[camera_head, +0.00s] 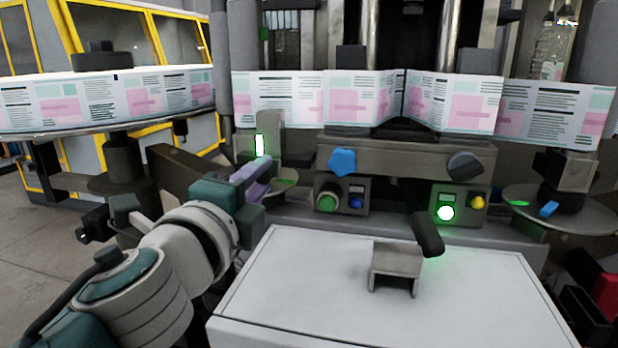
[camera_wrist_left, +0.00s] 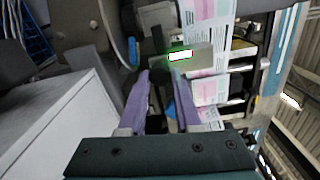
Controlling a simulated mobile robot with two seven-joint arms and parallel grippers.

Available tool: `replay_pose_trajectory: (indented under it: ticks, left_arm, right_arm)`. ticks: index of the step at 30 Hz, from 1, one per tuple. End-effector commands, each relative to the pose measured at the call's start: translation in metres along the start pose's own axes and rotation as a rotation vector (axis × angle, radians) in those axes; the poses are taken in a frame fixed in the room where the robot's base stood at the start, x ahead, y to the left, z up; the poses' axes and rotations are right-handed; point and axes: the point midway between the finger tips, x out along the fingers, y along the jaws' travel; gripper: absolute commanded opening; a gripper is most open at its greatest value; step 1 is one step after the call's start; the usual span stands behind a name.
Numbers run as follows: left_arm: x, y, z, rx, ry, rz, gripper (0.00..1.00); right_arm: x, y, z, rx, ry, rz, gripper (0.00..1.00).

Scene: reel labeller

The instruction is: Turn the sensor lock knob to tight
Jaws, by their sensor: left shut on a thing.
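The sensor (camera_head: 261,146) is a grey upright block with a lit white-green window, left of the machine's middle. It also shows in the left wrist view (camera_wrist_left: 180,57), just beyond the fingertips. My left gripper (camera_head: 258,170) reaches in from the left, with its purple fingers just below the sensor. In the left wrist view the two fingers (camera_wrist_left: 160,76) stand on either side of a dark piece, which I take to be the sensor lock knob (camera_wrist_left: 157,90). They are shut on it. The knob is hidden in the head view, and I cannot read its turn. My right gripper is not in view.
A blue star knob (camera_head: 343,162) and a dark knob (camera_head: 465,166) sit on the crossbar. Button boxes (camera_head: 341,196) are below it. A pale cabinet (camera_head: 470,295) with a grey bracket (camera_head: 397,264) stands in front. The printed label web (camera_head: 275,97) runs behind.

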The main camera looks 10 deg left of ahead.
Motion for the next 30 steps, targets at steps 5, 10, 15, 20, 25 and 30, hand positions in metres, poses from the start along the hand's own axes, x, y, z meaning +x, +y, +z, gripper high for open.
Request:
replay_pose_trajectory:
  ticks: [5, 10, 15, 20, 25, 30]
  left_arm:
    - [0.000, 0.000, 0.000, 0.169, 0.000, -0.001, 0.00]
    - [0.000, -0.001, 0.000, 0.330, 0.001, -0.001, 0.00]
    - [0.000, -0.001, 0.001, 0.492, 0.000, -0.002, 0.00]
    - [0.000, 0.000, 0.001, 0.644, 0.000, 0.000, 0.00]
    - [0.000, -0.001, 0.001, 0.798, 0.000, -0.001, 0.00]
    - [0.000, 0.000, 0.001, 0.930, 0.000, -0.001, 0.00]
  right_arm:
    - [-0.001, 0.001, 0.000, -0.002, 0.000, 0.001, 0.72]
    - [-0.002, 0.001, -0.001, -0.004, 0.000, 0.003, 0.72]
    - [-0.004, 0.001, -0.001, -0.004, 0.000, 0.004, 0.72]
    - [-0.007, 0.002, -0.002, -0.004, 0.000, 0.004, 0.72]
    - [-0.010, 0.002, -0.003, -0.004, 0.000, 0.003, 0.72]
    - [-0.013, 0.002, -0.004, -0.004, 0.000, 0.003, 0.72]
